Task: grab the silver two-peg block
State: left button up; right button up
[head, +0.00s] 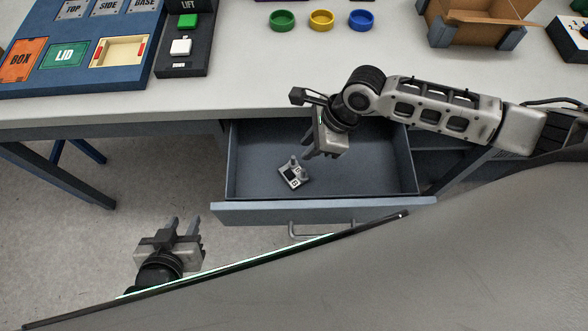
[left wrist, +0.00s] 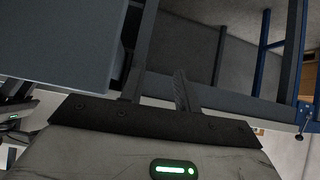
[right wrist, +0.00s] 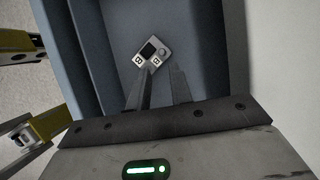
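The silver two-peg block (head: 294,174) lies on the floor of the open drawer, left of its middle, pegs up. In the right wrist view the block (right wrist: 153,52) shows just beyond the fingertips, with a dark square on its top. My right gripper (head: 308,154) points down into the drawer, above and slightly right of the block. Its fingers (right wrist: 161,70) are apart with nothing between them. My left gripper (head: 182,222) is open and empty, low over the floor left of the drawer. Its fingers (left wrist: 160,76) are also apart in the left wrist view.
The drawer (head: 235,210) has raised walls around the block and a handle in front. The table (head: 240,75) edge overhangs its back. On the table stand a blue labelled board (head: 85,80), a dark button panel (head: 185,62), three coloured rings and a brown box (head: 478,22).

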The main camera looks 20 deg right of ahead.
aim_at(296, 163)
jog(key=shift+w+x, duration=0.1)
jog(key=shift+x, duration=1.65)
jog(key=shift+w+x, duration=0.15)
jog(key=shift+x, duration=1.6)
jog(key=shift+r, duration=0.1)
grip_shut()
